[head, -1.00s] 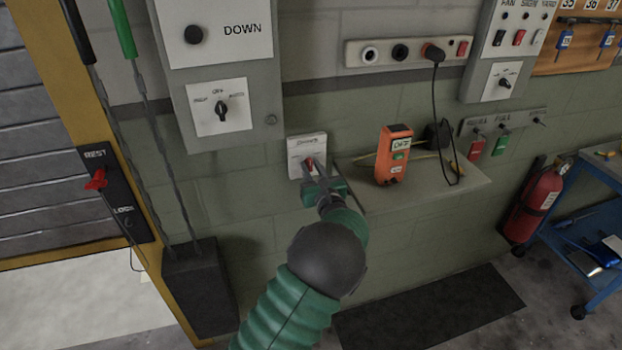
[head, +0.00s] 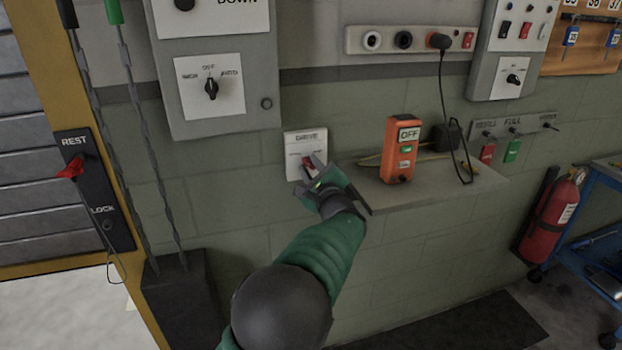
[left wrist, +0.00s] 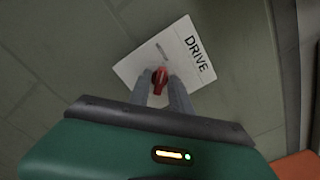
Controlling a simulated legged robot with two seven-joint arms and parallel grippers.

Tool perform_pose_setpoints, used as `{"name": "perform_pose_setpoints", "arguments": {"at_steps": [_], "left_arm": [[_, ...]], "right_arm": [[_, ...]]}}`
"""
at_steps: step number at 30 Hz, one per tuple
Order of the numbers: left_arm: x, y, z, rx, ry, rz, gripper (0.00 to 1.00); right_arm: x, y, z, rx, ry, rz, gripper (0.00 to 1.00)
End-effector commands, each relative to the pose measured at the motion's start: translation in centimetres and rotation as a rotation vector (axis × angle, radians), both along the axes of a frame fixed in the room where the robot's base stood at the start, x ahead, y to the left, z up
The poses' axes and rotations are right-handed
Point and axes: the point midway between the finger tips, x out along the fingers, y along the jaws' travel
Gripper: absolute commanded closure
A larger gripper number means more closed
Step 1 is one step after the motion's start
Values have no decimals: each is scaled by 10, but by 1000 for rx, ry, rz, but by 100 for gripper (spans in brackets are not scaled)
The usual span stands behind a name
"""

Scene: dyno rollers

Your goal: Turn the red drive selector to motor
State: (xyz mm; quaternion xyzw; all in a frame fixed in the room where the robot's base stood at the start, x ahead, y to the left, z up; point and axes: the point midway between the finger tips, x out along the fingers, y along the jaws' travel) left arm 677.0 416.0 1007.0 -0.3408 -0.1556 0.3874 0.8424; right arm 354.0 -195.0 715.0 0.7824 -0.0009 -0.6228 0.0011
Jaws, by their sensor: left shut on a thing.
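The red drive selector (head: 309,163) sits on a white plate (head: 292,139) marked DRIVE on the green block wall. The selector (left wrist: 160,77) and plate (left wrist: 200,63) also show in the left wrist view. My left gripper (head: 313,168) reaches up to the plate from below and right. It is shut on the selector, with one grey finger on each side of the knob in the left wrist view (left wrist: 163,84). The small lettering on the plate near the knob is too small or covered to read. My right gripper is not in view.
A shelf (head: 450,187) with an orange box marked OFF (head: 399,150) stands just right of the plate. A grey cabinet with an AUTO dial (head: 211,88) is up and left. A red REST/LOCK lever (head: 70,169) is at the far left.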

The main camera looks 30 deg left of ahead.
Motion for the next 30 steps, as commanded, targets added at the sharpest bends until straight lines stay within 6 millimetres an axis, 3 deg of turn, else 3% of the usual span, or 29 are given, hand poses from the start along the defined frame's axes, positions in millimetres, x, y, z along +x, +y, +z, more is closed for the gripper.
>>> {"name": "perform_pose_setpoints", "arguments": {"at_steps": [17,18,19,26,30], "left_arm": [[-2,2,-4,-27,-19,5,100],[-2,2,-4,-27,-19,5,72],[-2,2,-4,-27,-19,5,68],[0,2,-4,-24,-20,4,67],[-8,-8,-3,-25,-21,2,67]], "right_arm": [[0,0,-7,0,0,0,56],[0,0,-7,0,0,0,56],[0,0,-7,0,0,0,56],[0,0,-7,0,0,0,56],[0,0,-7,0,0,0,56]]}}
